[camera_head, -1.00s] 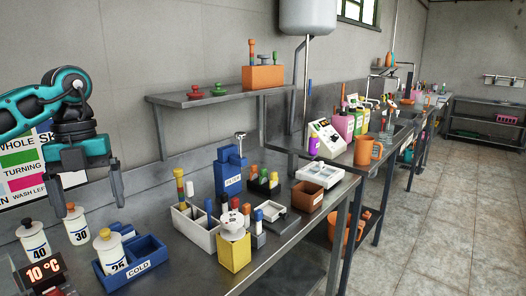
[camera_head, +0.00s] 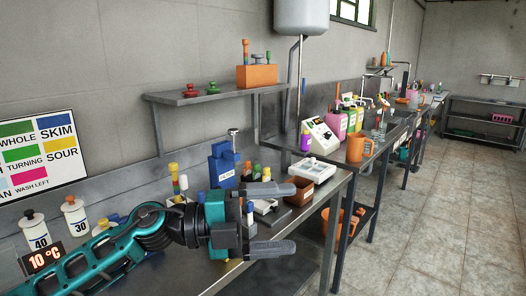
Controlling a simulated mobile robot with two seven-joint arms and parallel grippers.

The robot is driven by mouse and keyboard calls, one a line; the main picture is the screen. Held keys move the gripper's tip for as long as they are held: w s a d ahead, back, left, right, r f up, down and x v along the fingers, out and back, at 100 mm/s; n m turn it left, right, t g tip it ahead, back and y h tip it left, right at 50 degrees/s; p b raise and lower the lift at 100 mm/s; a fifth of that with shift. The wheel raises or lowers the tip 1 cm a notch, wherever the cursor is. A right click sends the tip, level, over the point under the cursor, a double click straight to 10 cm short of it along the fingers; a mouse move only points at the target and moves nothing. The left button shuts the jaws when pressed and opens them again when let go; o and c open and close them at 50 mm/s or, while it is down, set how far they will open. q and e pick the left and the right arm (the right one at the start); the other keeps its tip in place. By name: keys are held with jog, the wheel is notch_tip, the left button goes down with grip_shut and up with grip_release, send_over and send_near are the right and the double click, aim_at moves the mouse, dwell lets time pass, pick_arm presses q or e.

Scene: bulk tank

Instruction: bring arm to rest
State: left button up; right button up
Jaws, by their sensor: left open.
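My left gripper (camera_head: 270,218) is open and empty. Its arm (camera_head: 115,248) comes in low from the left and lies across the view in front of the steel bench, with the fingers pointing right. The arm and gripper hide the blue COLD tray, the yellow block and much of the white rack. My right gripper is not in view.
Behind the arm stand two bottles marked 40 (camera_head: 34,230) and 30 (camera_head: 74,215), a 10 °C display (camera_head: 44,258) and a blue block (camera_head: 222,165). A brown box (camera_head: 322,168) stands right of the gripper. The floor (camera_head: 440,220) at right is clear.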

pick_arm(q)
jog(key=w+a+n+t+y, duration=0.1)
jog(key=a+n+t+y, duration=0.15)
jog(key=n+t, duration=0.55)
jog(key=w+a+n+t+y, duration=0.1)
jog(key=w+a+n+t, duration=0.15)
jog(key=n+t, duration=0.5)
jog(key=s+a+f+n+g+y, duration=0.2)
jog(key=s+a+f+n+y, duration=0.2)
jog(key=a+f+n+y, duration=0.85)
jog(key=s+a+f+n+g+y, duration=0.1)
jog(key=s+a+f+n+g, duration=0.15)
jog(key=s+f+g, duration=0.7)
jog(key=s+a+f+n+g+y, duration=0.1)
jog(key=s+a+f+g, duration=0.15)
jog(key=s+f, duration=0.75)
jog(key=w+d+f+t+h, duration=0.1)
jog(key=w+d+f+t, duration=0.1)
jog(key=w+f+t, duration=0.2)
jog(key=shift+w+d+f+m+t+h, duration=0.3)
jog(key=shift+d+f+m+t+h, duration=0.1)
jog(key=shift+t, duration=1.45)
